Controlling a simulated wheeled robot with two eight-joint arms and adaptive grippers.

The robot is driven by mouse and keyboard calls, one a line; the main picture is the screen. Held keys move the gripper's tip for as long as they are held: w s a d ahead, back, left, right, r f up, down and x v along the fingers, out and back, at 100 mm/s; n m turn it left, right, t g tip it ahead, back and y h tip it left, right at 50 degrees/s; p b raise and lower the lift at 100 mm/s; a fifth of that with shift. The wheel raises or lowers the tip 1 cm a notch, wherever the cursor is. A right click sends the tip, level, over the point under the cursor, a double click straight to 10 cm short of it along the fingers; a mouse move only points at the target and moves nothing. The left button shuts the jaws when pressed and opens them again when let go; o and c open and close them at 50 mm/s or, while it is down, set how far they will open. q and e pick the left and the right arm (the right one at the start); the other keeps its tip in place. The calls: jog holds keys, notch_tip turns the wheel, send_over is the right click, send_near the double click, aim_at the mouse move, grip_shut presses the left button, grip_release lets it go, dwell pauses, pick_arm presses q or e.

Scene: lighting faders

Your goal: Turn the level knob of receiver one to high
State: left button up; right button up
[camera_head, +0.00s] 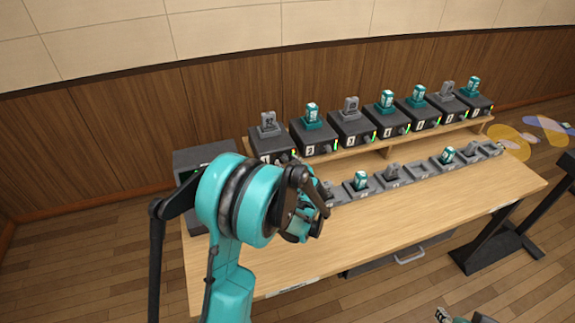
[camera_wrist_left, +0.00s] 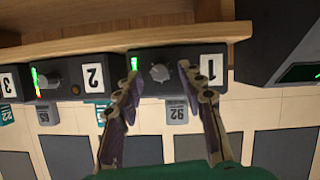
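Receiver one (camera_head: 266,145) is a dark box at the left end of the raised shelf. In the left wrist view, which is upside down, it (camera_wrist_left: 205,92) carries a white label "1", a grey round level knob (camera_wrist_left: 160,73) and a short green light bar (camera_wrist_left: 134,63). My left gripper (camera_wrist_left: 160,80) is open, with one finger to either side of the knob in that view. Contact with the knob cannot be told. In the head view my left arm and gripper (camera_head: 305,208) are in front of receiver one and partly cover its knob area. Part of my right gripper (camera_head: 448,316) shows at the bottom edge.
Receiver two (camera_head: 314,137) stands close beside receiver one, with several more along the shelf (camera_head: 383,143). A row of charging slots (camera_head: 420,167) holding some packs lies on the desk (camera_head: 400,215). A dark box (camera_head: 200,158) stands left of the shelf.

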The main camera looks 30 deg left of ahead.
pick_arm(q)
jog(key=shift+w+a+f, duration=0.1)
jog(key=shift+w+a, duration=0.05)
jog(key=shift+a, duration=0.05)
jog(key=shift+c, duration=0.3)
grip_shut()
jog(key=shift+d+m+g, duration=0.1)
jog(key=shift+m+g, duration=0.2)
jog(key=shift+m, duration=0.3)
jog(key=shift+o, duration=0.3)
grip_release()
